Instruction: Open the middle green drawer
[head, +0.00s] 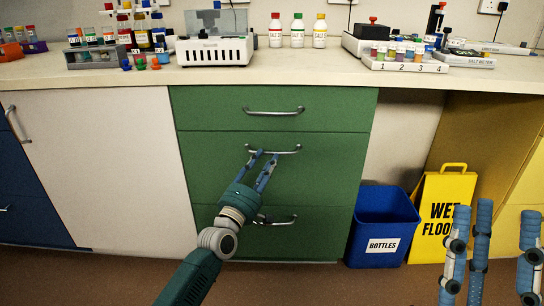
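The middle green drawer (335,170) is in the cabinet under the bench, its front looking flush with the cabinet. Its silver bar handle (290,151) runs across near the top edge. My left gripper (265,154) reaches up from below, with fingertips at the handle's left and middle part. Its fingers are straight with a gap between them, and I see nothing held. Whether the fingertips touch the handle is not clear. My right gripper (498,212) is at the lower right, fingers pointing up, apart and empty, far from the drawer.
The upper green drawer (340,108) is shut; the lower drawer's handle (285,222) is partly behind my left gripper. A blue bottles bin (384,218) and a yellow wet-floor sign (437,200) stand right of the cabinet. The bench top (300,68) above holds labware.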

